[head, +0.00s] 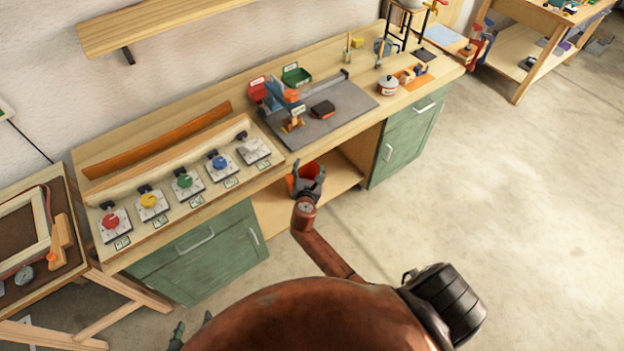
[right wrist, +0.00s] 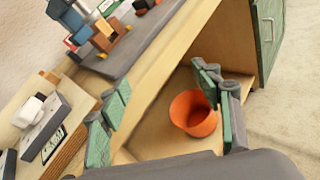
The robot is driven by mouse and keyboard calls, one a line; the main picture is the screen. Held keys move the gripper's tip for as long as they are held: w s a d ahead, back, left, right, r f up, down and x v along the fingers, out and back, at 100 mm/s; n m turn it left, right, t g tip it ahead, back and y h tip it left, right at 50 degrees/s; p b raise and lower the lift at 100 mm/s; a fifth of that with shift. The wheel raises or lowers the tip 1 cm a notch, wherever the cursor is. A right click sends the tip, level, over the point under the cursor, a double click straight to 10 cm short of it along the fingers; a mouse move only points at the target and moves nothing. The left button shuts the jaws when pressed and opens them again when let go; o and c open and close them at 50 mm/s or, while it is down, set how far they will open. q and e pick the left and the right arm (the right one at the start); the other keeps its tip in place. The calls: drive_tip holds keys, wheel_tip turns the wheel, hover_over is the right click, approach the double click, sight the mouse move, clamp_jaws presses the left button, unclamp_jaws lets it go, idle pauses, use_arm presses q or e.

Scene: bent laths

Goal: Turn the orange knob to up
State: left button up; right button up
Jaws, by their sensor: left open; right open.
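A row of knobs on pale plates stands on the bench at the left in the head view: a red knob (head: 111,221), a yellow knob (head: 149,201), a green knob (head: 184,181), a blue knob (head: 219,162) and a white knob (head: 250,147). I see no clearly orange knob. The white knob also shows in the right wrist view (right wrist: 28,111). My right gripper (head: 311,182) is in front of the bench's open shelf, apart from the knobs. Its fingers are spread and empty in the right wrist view (right wrist: 164,112). My left gripper (head: 190,332) is low, mostly hidden by my body.
An orange bucket (right wrist: 194,113) stands on the open shelf beyond my right gripper. A grey mat (head: 340,112) with blocks and bins lies right of the knobs. A wooden strip (head: 158,141) lies behind them. Green cabinets (head: 200,255) stand below. The floor at right is clear.

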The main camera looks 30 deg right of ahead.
drive_tip(key=shift+m+g+y, duration=0.4)
drive_tip(key=shift+m+y, duration=0.1)
drive_tip(key=shift+s+a+f, duration=0.1)
drive_tip(key=shift+s+f, duration=0.1)
drive_tip(key=shift+f, duration=0.6)
drive_tip(key=shift+s+d+f, duration=0.1)
drive_tip(key=shift+s+f, duration=0.15)
drive_tip(key=shift+f, duration=0.6)
drive_tip(key=shift+s+a+f, duration=0.1)
drive_tip(key=shift+s+f, duration=0.1)
drive_tip(key=shift+f, duration=0.6)
